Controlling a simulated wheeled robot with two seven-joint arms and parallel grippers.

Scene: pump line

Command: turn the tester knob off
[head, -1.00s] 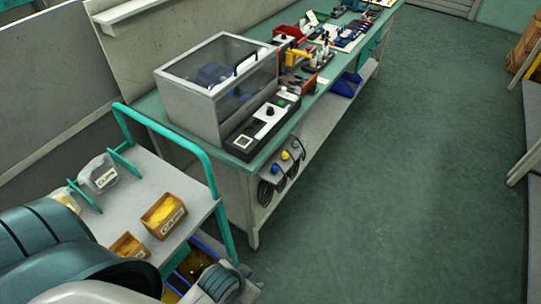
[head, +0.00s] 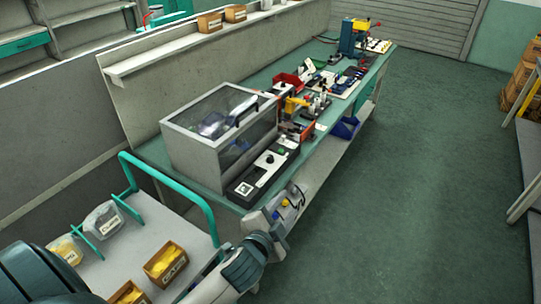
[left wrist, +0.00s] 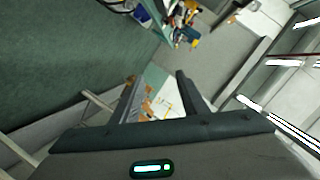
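The tester (head: 190,150) is a grey box with a clear lid, standing on the near end of the green bench. Its control panel (head: 244,188) runs along its front side, with a small dark knob (head: 269,158) on a pale plate. Which way the knob points is too small to tell. My left gripper (head: 296,199) is in front of the bench edge, below and apart from the panel. In the left wrist view its two fingers (left wrist: 157,98) stand apart with nothing between them. My right gripper is not in view.
A cart (head: 130,255) with a green rail and several labelled bins stands at the lower left, close to my left arm. Red bins (head: 290,80) and tools lie farther along the bench. The floor (head: 400,190) to the right is clear.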

